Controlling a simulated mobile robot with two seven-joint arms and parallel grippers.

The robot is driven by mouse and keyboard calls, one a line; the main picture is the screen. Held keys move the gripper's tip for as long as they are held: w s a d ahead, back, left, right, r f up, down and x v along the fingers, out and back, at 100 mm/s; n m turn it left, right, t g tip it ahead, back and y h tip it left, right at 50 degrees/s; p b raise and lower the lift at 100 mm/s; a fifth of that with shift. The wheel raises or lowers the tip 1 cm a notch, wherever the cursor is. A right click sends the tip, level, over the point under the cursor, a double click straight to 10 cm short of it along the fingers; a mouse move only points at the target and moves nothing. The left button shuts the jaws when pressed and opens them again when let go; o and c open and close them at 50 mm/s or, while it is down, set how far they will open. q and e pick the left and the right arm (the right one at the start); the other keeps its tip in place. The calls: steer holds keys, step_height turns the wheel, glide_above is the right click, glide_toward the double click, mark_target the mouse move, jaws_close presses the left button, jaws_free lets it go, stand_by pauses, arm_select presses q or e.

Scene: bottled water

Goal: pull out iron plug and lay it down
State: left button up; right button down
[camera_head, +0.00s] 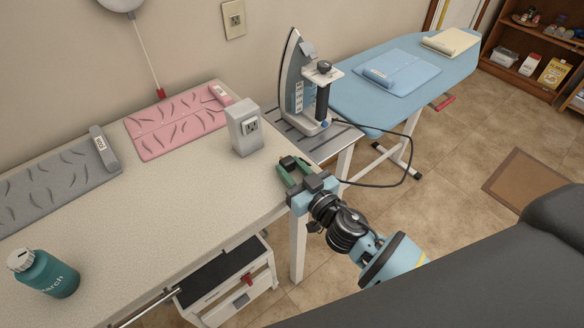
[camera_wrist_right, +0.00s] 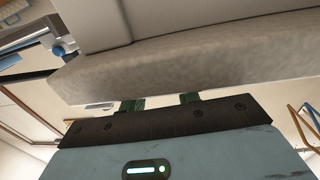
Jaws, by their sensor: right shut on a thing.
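The iron (camera_head: 302,92) stands upright on a metal rest beside the table's right end. Its black cord (camera_head: 411,158) loops out to the right and runs back behind my right gripper. My right gripper (camera_head: 291,167) is at the table's right edge, its green fingers shut on a small dark thing, which looks like the iron plug (camera_head: 288,161). The grey outlet box (camera_head: 244,131) stands on the table just behind and left of the fingers, with its socket face uncovered. The wrist view shows the fingers (camera_wrist_right: 160,102) against a pale edge; the plug is hidden there. My left gripper is not in view.
The table (camera_head: 170,190) carries a pink mat (camera_head: 175,122), a grey mat (camera_head: 55,190) and a teal bottle (camera_head: 48,273). Its surface left of my gripper is clear. A blue ironing board (camera_head: 400,75) with folded cloths stands at the back right. A drawer unit (camera_head: 230,285) sits below the table.

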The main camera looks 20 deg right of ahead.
steer(key=shift+f, duration=0.1)
steer(key=c, duration=0.9)
jaws_free()
steer(key=shift+c, duration=0.2)
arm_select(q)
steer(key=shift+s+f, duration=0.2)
arm_select(e)
steer(key=shift+s+d+f, duration=0.1)
steer(key=shift+s, duration=0.25)
arm_select(q)
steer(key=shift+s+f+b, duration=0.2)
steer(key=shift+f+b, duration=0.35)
steer(key=shift+b, duration=0.05)
arm_select(e)
steer(key=v, duration=0.7)
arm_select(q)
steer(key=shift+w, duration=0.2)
